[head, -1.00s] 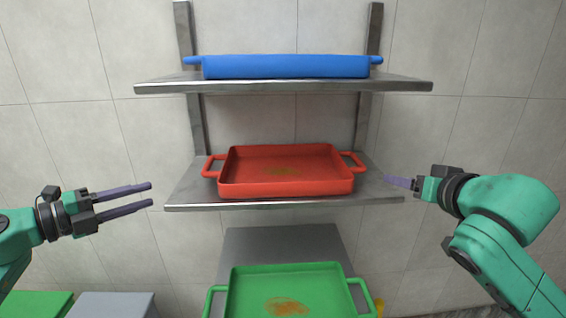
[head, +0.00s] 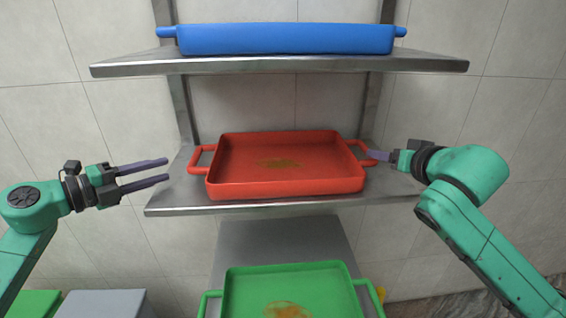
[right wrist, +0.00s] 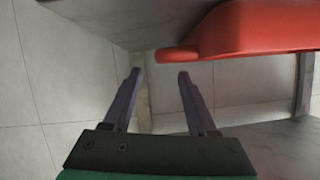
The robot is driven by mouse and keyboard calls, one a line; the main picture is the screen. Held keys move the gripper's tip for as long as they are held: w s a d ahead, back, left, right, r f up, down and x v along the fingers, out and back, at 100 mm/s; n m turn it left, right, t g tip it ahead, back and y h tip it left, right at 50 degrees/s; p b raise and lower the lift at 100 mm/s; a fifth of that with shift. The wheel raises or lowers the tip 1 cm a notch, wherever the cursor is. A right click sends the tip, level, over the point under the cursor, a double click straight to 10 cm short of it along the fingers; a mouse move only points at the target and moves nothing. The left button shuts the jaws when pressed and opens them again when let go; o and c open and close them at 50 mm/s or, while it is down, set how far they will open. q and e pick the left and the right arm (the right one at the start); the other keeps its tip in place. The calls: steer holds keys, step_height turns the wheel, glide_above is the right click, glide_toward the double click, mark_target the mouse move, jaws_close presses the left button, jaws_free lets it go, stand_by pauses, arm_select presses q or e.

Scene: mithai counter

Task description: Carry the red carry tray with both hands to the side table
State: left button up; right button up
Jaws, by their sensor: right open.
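The red carry tray (head: 285,187) sits on the middle metal shelf, with a loop handle at each end and a brownish stain inside. My left gripper (head: 168,170) is open and empty, to the left of the tray's left handle (head: 201,158) and apart from it. My right gripper (head: 376,155) is at the tray's right handle (head: 358,149); in the head view its fingertips overlap the handle's outer edge. In the right wrist view the open fingers (right wrist: 158,75) point at the red handle (right wrist: 176,55), with nothing between them. The side table cannot be made out for certain.
A blue tray (head: 285,40) lies on the upper shelf (head: 280,64) above. Green and grey tops (head: 105,303) show at the lower left. The middle shelf's front edge (head: 280,207) runs below the red tray.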

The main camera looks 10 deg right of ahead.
mark_target(194, 157)
arm_select(q)
steer(key=x, duration=0.9)
steer(key=shift+w+d+r, duration=0.1)
steer(key=shift+w+d, duration=0.1)
steer(key=shift+d, duration=0.15)
arm_select(e)
steer(key=x, duration=0.9)
steer(key=shift+w+a, duration=0.1)
steer(key=shift+w, duration=0.2)
arm_select(q)
steer(key=shift+s, duration=0.1)
arm_select(e)
steer(key=shift+s, duration=0.1)
arm_select(q)
steer(key=shift+s+r, duration=0.1)
arm_select(e)
steer(key=shift+s, duration=0.1)
arm_select(q)
steer(key=c, duration=0.4)
arm_select(e)
steer(key=c, duration=0.4)
arm_select(q)
jaws_close()
arm_select(e)
steer(key=c, duration=0.5)
jaws_close()
